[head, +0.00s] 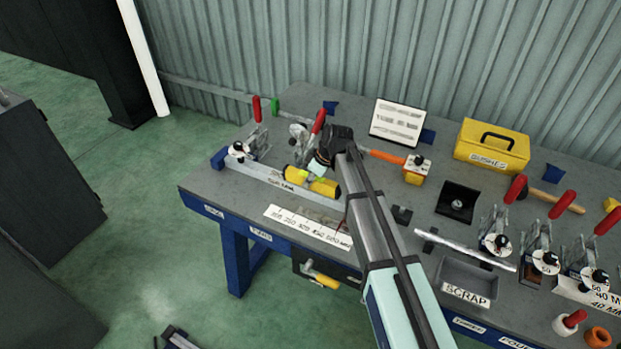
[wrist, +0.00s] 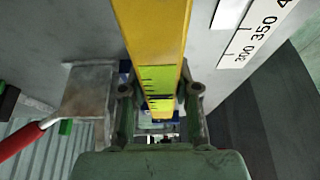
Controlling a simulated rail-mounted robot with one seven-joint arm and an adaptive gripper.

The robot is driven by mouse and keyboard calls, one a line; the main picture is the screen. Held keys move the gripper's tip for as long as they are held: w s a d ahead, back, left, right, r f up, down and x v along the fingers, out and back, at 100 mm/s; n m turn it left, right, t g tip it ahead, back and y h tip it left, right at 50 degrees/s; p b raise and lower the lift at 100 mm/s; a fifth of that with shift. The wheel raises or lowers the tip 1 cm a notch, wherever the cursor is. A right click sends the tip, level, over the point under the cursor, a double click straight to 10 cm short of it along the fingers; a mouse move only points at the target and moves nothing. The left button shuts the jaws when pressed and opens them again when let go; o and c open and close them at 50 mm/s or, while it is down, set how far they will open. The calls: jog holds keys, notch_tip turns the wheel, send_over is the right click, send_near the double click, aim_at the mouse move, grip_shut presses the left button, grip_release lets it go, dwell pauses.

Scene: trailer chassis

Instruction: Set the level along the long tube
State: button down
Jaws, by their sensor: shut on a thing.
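The level is a yellow bar with green vial windows (head: 311,181). In the wrist view the level (wrist: 152,45) runs up the picture from between the two fingers. My gripper (head: 319,166) is shut on it, with one finger on each side in the wrist view (wrist: 160,98). The long grey tube (head: 262,174) lies near the table's left front edge. The level appears over its right part, roughly in line with it. I cannot tell whether they touch. My arm and gripper hide part of this area.
Toggle clamps with red handles (head: 257,142) stand behind the tube. A printed ruler strip (head: 307,227) lies in front. A yellow box (head: 491,146), a scrap tray (head: 466,279) and more clamps (head: 497,234) occupy the right side. A white card (head: 397,122) stands at the back.

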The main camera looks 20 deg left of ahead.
jog(key=shift+f, duration=0.15)
jog(key=c, duration=0.8)
grip_release()
jog(key=shift+c, duration=0.2)
jog(key=shift+r, duration=0.3)
jog(key=b+v, duration=0.2)
jog(key=v, duration=1)
jog(key=shift+b, duration=0.35)
jog(key=shift+s+f, duration=0.1)
